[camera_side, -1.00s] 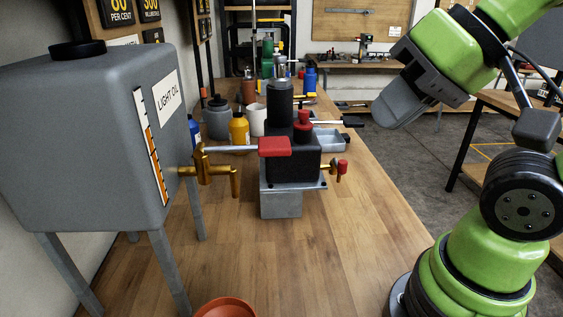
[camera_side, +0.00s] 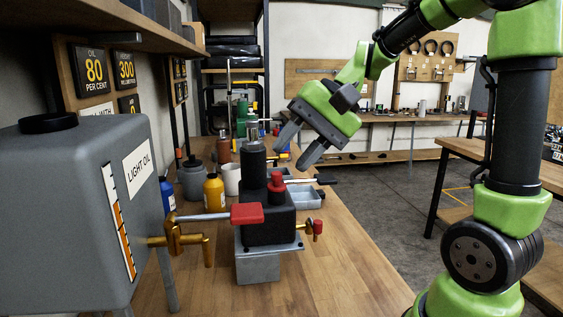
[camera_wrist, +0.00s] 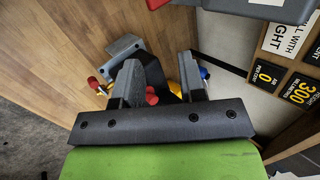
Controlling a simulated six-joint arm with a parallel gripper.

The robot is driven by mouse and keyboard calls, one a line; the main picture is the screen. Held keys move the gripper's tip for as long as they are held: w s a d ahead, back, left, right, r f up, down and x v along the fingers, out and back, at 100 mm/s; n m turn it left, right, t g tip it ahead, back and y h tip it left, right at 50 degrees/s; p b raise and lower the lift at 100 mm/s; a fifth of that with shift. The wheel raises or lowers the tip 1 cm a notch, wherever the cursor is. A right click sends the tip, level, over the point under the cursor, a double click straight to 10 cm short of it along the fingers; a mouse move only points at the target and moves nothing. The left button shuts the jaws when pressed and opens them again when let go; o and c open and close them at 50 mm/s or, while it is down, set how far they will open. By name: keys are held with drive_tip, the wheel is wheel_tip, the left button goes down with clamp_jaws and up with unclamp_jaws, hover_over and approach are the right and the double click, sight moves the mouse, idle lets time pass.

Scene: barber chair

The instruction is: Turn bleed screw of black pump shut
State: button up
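The black pump (camera_side: 268,226) is a dark block on a grey base, with a black cylinder (camera_side: 252,166) and a red-capped post (camera_side: 277,183) on top. A small brass fitting with a red knob (camera_side: 318,227) sticks out at its right side; I cannot tell for certain which part is the bleed screw. My gripper (camera_side: 291,157) is open and empty, tilted downward above and behind the pump, apart from it. In the wrist view, a red part (camera_wrist: 152,96) shows between the spread fingers, and another red knob (camera_wrist: 92,82) shows left of them.
A grey light oil tank (camera_side: 75,210) stands at left, its brass tap and red lever (camera_side: 246,213) reaching in front of the pump. The bench's right front is clear.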

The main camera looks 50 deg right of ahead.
drive_tip(key=w+d+f+m+t+y, duration=0.1)
drive_tip(key=w+d+f+m+t, duration=0.15)
drive_tip(key=d, duration=0.35)
drive_tip(key=w+d+f+m+t+y, duration=0.1)
drive_tip(key=w+d+m, duration=0.1)
drive_tip(key=w+d, duration=0.25)
drive_tip(key=m+t+h, duration=0.1)
drive_tip(key=m+t, duration=0.3)
drive_tip(key=t, duration=0.1)
approach(283, 158)
drive_tip(key=w+d, duration=0.1)
drive_tip(key=d, duration=0.1)
drive_tip(key=x, duration=1)
drive_tip(key=shift+w+a+f, duration=0.15)
drive_tip(key=shift+f, duration=0.2)
drive_tip(key=shift+c, duration=0.2)
clamp_jaws()
